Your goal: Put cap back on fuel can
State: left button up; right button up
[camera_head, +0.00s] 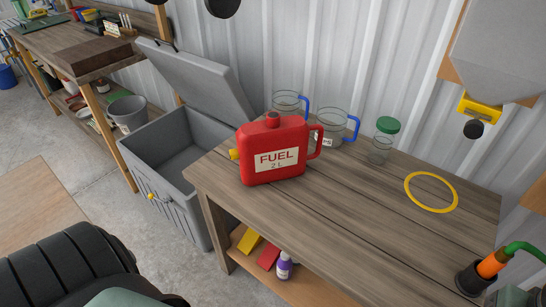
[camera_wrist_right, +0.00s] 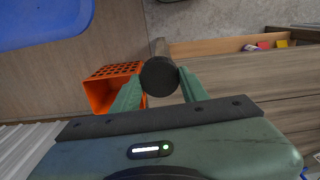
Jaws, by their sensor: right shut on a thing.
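The red fuel can (camera_head: 285,133) stands upright on the wooden table, its label facing me. Its short neck at the top shows no separate cap on it. My right gripper (camera_wrist_right: 158,85) has its green fingers shut on a dark round piece (camera_wrist_right: 159,76). It could be the cap, but I cannot tell for sure. A greyish shaft shows behind this piece; I cannot tell whether they are joined. The fuel can is not visible in the right wrist view. The fingers of my left gripper are not in view.
The wooden table (camera_head: 340,205) has clear front boards. Glass jugs (camera_head: 331,128) and a green-lidded jar (camera_head: 383,145) stand at its back; a yellow ring (camera_head: 409,195) lies right. An orange-and-black tool (camera_head: 490,265) is at lower right. An orange crate (camera_wrist_right: 102,97) shows beside my right fingers.

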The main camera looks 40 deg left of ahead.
aim_at(274, 149)
jog(key=j+u, duration=0.35)
jog(key=i+j+u, duration=0.15)
jog(key=u, duration=0.2)
jog(key=i+j+u, duration=0.1)
jog(key=j+u, duration=0.25)
